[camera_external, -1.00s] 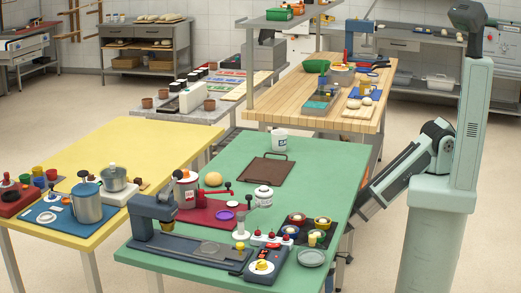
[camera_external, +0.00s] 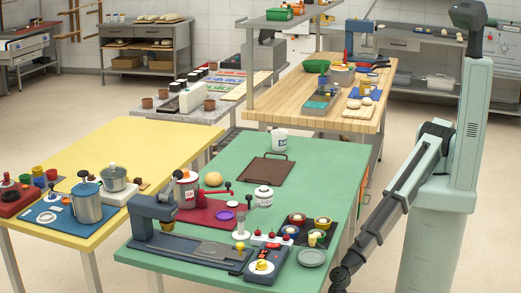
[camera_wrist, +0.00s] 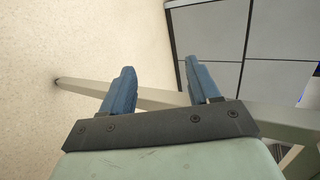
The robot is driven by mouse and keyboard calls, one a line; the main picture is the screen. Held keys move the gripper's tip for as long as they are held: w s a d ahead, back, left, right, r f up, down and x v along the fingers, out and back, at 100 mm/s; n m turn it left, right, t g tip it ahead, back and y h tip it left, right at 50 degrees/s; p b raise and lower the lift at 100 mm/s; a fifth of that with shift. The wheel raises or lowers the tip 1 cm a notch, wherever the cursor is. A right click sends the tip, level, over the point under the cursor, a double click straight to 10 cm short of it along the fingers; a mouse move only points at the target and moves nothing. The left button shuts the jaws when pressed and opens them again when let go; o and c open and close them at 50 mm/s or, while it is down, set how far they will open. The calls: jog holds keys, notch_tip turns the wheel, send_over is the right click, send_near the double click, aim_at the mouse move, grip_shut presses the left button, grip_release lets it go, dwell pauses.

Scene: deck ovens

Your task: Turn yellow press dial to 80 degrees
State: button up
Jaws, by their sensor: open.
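The yellow press dial (camera_external: 262,267) sits on a round white face on the dark control box at the front end of the blue-grey press (camera_external: 185,246), on the green table. My gripper (camera_wrist: 160,83) shows in the wrist view with its two blue fingers apart and nothing between them. In the external view my arm hangs down to the right of the green table, its lower end near the bottom edge, apart from the dial. The fingers are too small to make out there. The dial does not show in the wrist view.
A grey dish (camera_external: 312,257), a dark tray (camera_external: 323,228) with small bowls and a white panel with red knobs (camera_external: 268,238) stand close to the dial. The green tabletop (camera_external: 325,175) is clear at its back right. The wrist view shows floor and a pale bar.

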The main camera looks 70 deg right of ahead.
jog(key=s+a+r+m+g+y, duration=0.1)
jog(key=s+a+r, duration=0.3)
jog(key=a+r, duration=0.3)
jog(key=s+a+r+m+g+y, duration=0.1)
jog(key=s+a+r, duration=0.4)
jog(key=a, duration=0.3)
jog(key=a+r+g, duration=0.1)
jog(key=a+r, duration=0.2)
jog(key=r, duration=0.4)
jog(key=a+r+g, duration=0.2)
jog(key=a+r, duration=0.2)
jog(key=r, duration=0.3)
notch_tip(320, 180, up, 20)
jog(key=n+t+h, duration=0.6)
jog(key=n+h, duration=0.9)
jog(key=n, duration=0.5)
send_over(262, 261)
notch_tip(262, 261, down, 13)
jog(key=shift+a+r, duration=0.1)
jog(key=shift+r, duration=0.05)
